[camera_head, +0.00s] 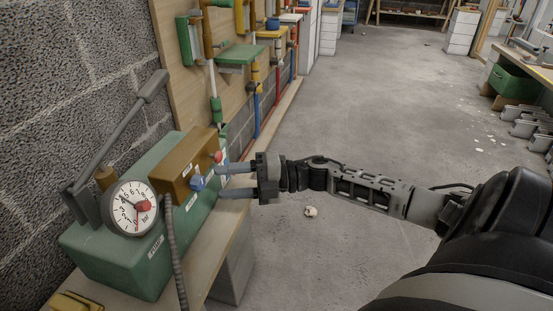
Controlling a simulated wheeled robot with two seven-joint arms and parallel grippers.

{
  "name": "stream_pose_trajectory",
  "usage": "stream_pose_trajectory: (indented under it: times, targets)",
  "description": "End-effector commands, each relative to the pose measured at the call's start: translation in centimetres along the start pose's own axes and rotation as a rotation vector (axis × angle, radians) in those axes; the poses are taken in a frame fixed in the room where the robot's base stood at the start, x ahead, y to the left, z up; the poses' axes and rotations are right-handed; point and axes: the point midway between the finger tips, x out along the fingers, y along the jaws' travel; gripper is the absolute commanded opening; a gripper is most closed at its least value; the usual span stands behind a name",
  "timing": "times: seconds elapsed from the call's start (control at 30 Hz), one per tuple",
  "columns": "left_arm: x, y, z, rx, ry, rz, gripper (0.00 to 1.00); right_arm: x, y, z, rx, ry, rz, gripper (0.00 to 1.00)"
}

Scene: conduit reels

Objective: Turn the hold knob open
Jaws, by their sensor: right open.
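A green pump box (120,262) stands on a bench at the left, with a brown block (184,163) on its top. A blue knob (198,182) and a red knob (218,157) stick out from the block's right face. The small labels are too small to read, so I cannot tell which is the hold knob. My right gripper (220,181) comes in from the right. Its fingers are apart and point at the blue knob, their tips close to its right side. Whether they touch it is unclear. My left gripper is not in view.
A round white gauge (132,207) with a red mark is on the box front. A grey lever (113,131) rises behind it, and a dark hose (175,251) hangs in front. A board with coloured pipes (254,108) stands behind. The floor at centre is mostly clear.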

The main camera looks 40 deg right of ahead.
Motion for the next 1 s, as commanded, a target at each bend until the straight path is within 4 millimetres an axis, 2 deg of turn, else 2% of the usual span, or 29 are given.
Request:
stream_pose_trajectory:
  times: [0.03, 0.2, 0.4, 0.6, 1.0]
  targets:
    - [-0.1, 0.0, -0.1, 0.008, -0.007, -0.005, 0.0, -1.5, 0.0, 0.0, 0.004, -0.003, -0.006, 0.52]
    - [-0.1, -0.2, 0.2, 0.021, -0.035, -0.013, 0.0, -5.6, 0.1, 0.0, 0.002, -0.003, -0.005, 0.52]
    - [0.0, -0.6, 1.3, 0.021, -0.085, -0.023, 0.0, -9.2, 0.0, 0.0, 0.002, -0.002, -0.004, 0.52]
    - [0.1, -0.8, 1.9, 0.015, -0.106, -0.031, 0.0, -10.7, 0.0, 0.0, -0.001, 0.0, -0.001, 0.52]
    - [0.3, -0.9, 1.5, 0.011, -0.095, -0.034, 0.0, -10.8, 0.0, 0.0, -0.001, 0.0, -0.001, 0.52]
